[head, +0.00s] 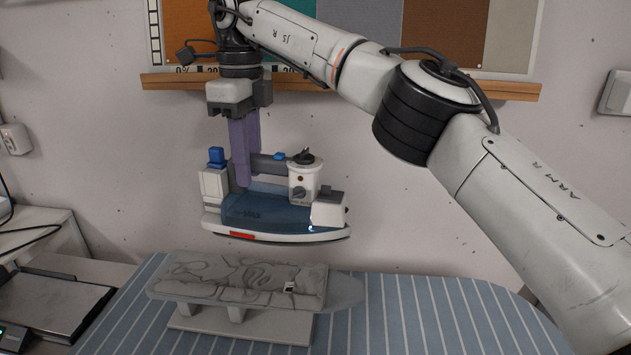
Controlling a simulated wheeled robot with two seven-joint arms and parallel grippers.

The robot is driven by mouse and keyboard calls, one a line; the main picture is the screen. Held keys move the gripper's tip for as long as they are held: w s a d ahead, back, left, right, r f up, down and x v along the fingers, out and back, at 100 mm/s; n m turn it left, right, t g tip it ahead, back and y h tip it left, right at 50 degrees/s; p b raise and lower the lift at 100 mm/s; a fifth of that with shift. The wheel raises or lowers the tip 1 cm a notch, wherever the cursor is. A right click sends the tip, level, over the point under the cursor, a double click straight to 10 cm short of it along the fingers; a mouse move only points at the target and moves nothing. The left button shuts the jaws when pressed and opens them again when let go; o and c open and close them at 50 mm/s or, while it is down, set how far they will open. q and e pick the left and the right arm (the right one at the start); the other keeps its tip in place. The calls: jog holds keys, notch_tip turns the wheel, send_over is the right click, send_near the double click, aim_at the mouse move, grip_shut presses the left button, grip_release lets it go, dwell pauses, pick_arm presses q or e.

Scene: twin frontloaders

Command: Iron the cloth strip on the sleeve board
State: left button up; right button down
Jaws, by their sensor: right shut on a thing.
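My right gripper (246,170) points down with its purple fingers shut on the handle of the iron (262,208). The iron is blue and white, roughly level, and held in the air above the sleeve board (345,291), apart from it. The cloth strip (245,277) is grey with dark wavy lines and lies along the top of the sleeve board; it looks wrinkled. My left gripper is not in view.
The sleeve board stands on a blue striped ironing surface (430,310), clear to the right. A dark flat device (50,305) and a white side table (40,235) are at left. A wall board on a wooden ledge (510,90) is behind.

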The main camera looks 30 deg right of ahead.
jog(key=s+d+n, duration=0.2)
jog(key=s+d, duration=0.3)
jog(key=s, duration=0.6)
jog(key=shift+s+d+r, duration=0.15)
jog(key=shift+f+b, duration=1.7)
jog(key=shift+f, duration=1.1)
